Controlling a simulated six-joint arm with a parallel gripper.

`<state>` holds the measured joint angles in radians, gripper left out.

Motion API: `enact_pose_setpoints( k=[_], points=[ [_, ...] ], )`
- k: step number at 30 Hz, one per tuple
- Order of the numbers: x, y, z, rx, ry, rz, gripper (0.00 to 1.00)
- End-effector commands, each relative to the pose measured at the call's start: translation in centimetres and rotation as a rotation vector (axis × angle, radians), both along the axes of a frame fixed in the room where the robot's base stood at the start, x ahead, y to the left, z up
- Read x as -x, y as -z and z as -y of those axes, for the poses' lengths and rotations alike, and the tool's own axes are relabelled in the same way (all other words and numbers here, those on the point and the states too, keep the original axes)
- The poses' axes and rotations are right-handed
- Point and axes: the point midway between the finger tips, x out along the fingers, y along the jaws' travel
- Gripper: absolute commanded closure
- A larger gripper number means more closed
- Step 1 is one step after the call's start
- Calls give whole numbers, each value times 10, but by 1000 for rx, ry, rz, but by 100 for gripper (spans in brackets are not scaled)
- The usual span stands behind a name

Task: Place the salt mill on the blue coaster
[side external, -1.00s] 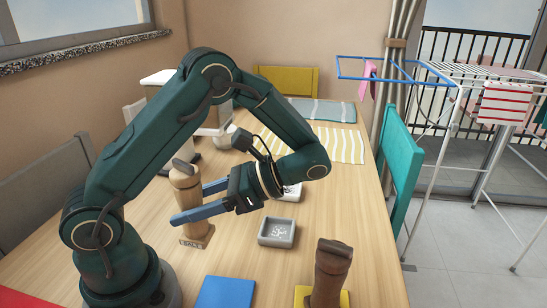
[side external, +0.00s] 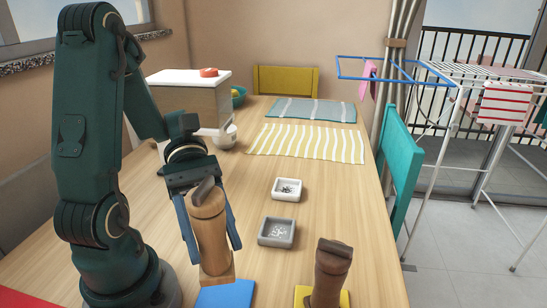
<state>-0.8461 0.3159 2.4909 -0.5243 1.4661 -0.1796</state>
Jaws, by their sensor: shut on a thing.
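The salt mill (side external: 209,232) is light wood with a darker crank-like top, and stands upright between the two blue fingers of my gripper (side external: 214,248). The gripper is shut on its body from both sides. The blue coaster (side external: 225,295) lies flat at the front edge of the picture, partly cut off. The mill's square base shows just behind the coaster's far edge in the picture. I cannot tell whether the base is lifted or touches the table.
A dark brown mill (side external: 330,275) stands on a yellow coaster (side external: 303,295) to the right. Two small square dishes, one grey (side external: 277,232) and one white (side external: 287,189), sit behind it. A white-topped box (side external: 190,82), a cup (side external: 225,136) and a striped cloth (side external: 308,144) lie farther back.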

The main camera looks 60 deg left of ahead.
Motion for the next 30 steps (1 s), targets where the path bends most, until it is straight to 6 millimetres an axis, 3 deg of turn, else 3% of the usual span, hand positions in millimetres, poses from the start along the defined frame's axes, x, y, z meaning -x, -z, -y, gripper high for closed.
enact_pose_setpoints(
  k=[8,21,30],
  points=[
    [-1,12,2,6,-28,-2,100],
    [0,56,2,6,-24,-3,100],
    [0,67,2,2,-24,0,100]
  ],
)
